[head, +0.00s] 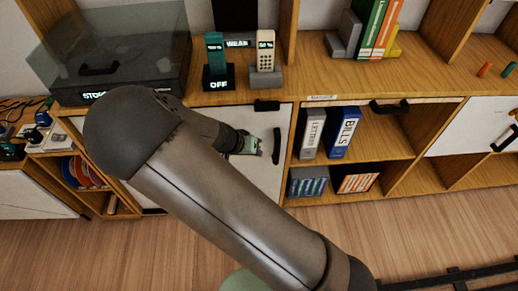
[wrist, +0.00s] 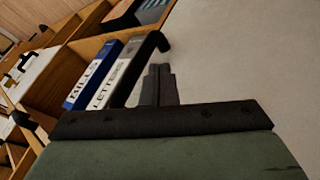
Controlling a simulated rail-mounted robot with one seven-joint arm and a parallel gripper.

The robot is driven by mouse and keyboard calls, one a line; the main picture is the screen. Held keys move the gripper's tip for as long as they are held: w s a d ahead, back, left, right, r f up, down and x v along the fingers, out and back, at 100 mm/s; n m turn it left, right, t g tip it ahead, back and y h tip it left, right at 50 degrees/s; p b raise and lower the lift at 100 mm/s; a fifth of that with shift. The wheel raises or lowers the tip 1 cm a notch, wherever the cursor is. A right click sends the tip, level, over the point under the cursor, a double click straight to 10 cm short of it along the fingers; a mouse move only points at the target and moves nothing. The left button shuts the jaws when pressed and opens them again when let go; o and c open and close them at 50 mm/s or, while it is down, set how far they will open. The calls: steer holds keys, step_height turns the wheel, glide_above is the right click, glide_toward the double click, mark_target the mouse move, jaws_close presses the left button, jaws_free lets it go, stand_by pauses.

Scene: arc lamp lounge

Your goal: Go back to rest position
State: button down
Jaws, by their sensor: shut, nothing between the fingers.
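My gripper (head: 254,147) is in front of the white cabinet door (head: 257,176), left of the door's dark vertical handle (head: 277,143) in the head view. In the wrist view its dark fingers (wrist: 158,86) are together with nothing between them, and the pale door surface (wrist: 235,75) fills the right side. My arm crosses the middle of the head view and hides part of the cabinet and the shelf edge. Whether the fingers touch the door cannot be told.
Right of the door, a shelf holds the Letters binder (head: 312,132) and the blue Bills binder (head: 343,132). Two phones, a dark one (head: 215,55) and a cream one (head: 265,52), stand on the top. A record player (head: 120,50) is at left. Wooden floor (head: 430,225) is open in front.

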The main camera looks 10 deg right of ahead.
steer(key=shift+p+v, duration=0.35)
steer(key=shift+v, duration=0.75)
steer(key=shift+a, duration=0.1)
